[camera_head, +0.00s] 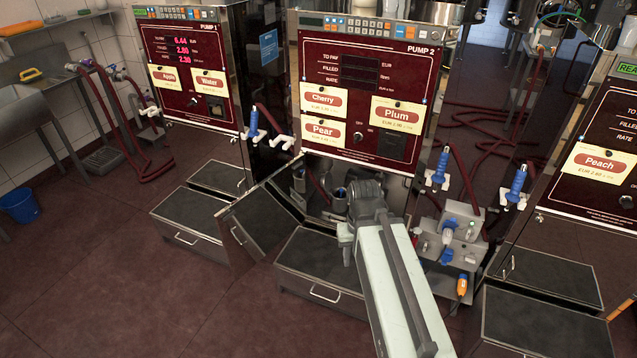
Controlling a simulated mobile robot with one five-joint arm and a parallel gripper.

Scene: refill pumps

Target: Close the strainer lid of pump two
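Pump two (367,90) stands in the middle, a dark red panel marked PUMP 2 with Cherry, Plum and Pear labels. Its lower compartment is open, with a dark door panel (262,222) swung out to the left. Inside are a dark cup-like part with a bluish rim (340,197) and a grey cylindrical part (299,180). I cannot tell which is the strainer, and its lid is not clearly visible. My arm reaches from the bottom right to the compartment's front. The wrist end hides the compartment's right side. My gripper's fingers cannot be made out.
A drawer-like box (318,283) juts out below the compartment. A grey socket box (449,238) with blue and orange plugs stands close to my arm's right. Blue-handled nozzles (254,124) hang either side of pump two.

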